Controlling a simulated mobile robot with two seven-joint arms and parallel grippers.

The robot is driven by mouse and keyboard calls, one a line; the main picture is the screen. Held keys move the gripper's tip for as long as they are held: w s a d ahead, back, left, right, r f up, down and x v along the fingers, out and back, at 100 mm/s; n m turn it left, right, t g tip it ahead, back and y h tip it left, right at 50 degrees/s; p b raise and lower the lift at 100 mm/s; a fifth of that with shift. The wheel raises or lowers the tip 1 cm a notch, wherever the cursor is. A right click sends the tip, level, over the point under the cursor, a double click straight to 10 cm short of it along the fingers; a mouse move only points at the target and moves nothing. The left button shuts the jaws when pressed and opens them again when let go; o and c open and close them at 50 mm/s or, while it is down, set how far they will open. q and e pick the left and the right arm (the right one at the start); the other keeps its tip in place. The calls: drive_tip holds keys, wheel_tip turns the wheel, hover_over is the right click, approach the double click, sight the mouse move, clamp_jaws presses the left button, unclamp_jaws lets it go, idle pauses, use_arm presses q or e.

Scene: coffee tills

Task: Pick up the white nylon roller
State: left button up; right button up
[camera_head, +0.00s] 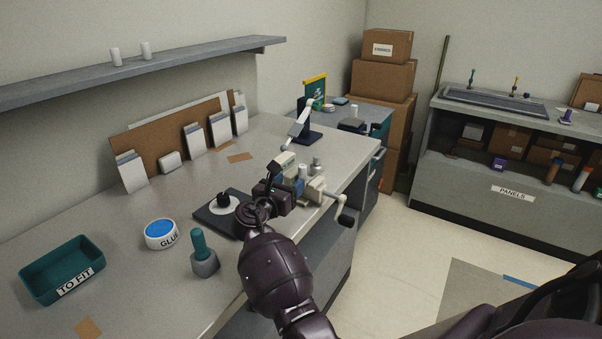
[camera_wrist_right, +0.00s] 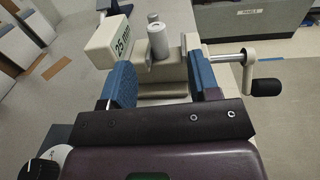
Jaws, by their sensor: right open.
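A pale, short cylinder, which looks like the white nylon roller (camera_wrist_right: 159,46), stands upright on the beige vice-like fixture (camera_wrist_right: 222,52) in the right wrist view. In the head view the roller (camera_head: 303,171) shows small, just past my right gripper (camera_head: 291,186). My right gripper is open, its blue-padded fingers (camera_wrist_right: 163,82) spread to either side of the roller's line. The roller is beyond the fingertips and nothing is held. A smaller grey cylinder (camera_head: 316,163) stands just behind it. My left gripper is not in view.
The fixture's crank handle (camera_head: 343,210) juts right over the bench edge. A block marked 25 mm (camera_wrist_right: 112,42) is left of the roller. A dark plate with a white disc (camera_head: 222,207), glue tub (camera_head: 162,235), teal-handled tool (camera_head: 203,254) and teal tray (camera_head: 63,272) lie left.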

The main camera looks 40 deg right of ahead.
sight(300, 170)
drive_tip(key=shift+w+b+x, duration=0.1)
drive_tip(key=shift+b+x, duration=0.15)
drive_tip(key=shift+x, duration=1.65)
drive_tip(key=shift+w+b+x, duration=0.15)
drive_tip(key=shift+b+x, duration=0.05)
drive_tip(key=shift+x, duration=1.75)
drive_tip(key=shift+a, duration=0.1)
clamp_jaws()
